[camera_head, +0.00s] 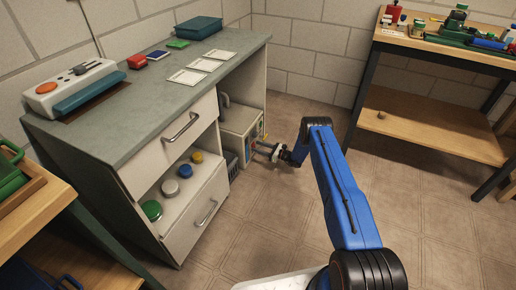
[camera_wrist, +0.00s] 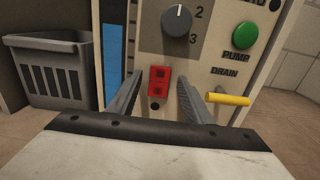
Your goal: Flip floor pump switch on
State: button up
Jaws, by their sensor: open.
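The floor pump (camera_head: 243,128) is a pale box on the floor under the right end of the grey-topped bench. Its front panel (camera_wrist: 212,80) fills much of the wrist view. A red rocker switch (camera_wrist: 159,81) sits low on the panel, below a dark dial (camera_wrist: 177,20) with the numbers 2 and 3. A green button (camera_wrist: 244,35) marked PUMP is at the upper right, and a yellow lever (camera_wrist: 228,99) is near DRAIN. My gripper (camera_wrist: 158,92) is open and empty, its fingers on either side of the switch. I cannot tell whether the fingers touch the panel.
A grey slatted bin (camera_wrist: 55,75) stands left of the pump. The bench (camera_head: 152,85) with drawers and a shelf of jars is at the left. A wooden workbench (camera_head: 440,135) is at the right. The tiled floor (camera_head: 270,210) between them is open.

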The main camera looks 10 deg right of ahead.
jog(key=shift+w+a, duration=0.1)
jog(key=shift+a, duration=0.15)
jog(key=c, duration=1.1)
jog(key=shift+o, duration=0.2)
jog(key=shift+f+t+y, duration=0.3)
jog(key=shift+y, duration=0.1)
jog(key=shift+f+t+y, duration=0.2)
jog(key=shift+t+y, duration=0.3)
jog(key=shift+y, duration=0.2)
jog(key=o, duration=1.1)
jog(key=shift+c, duration=0.2)
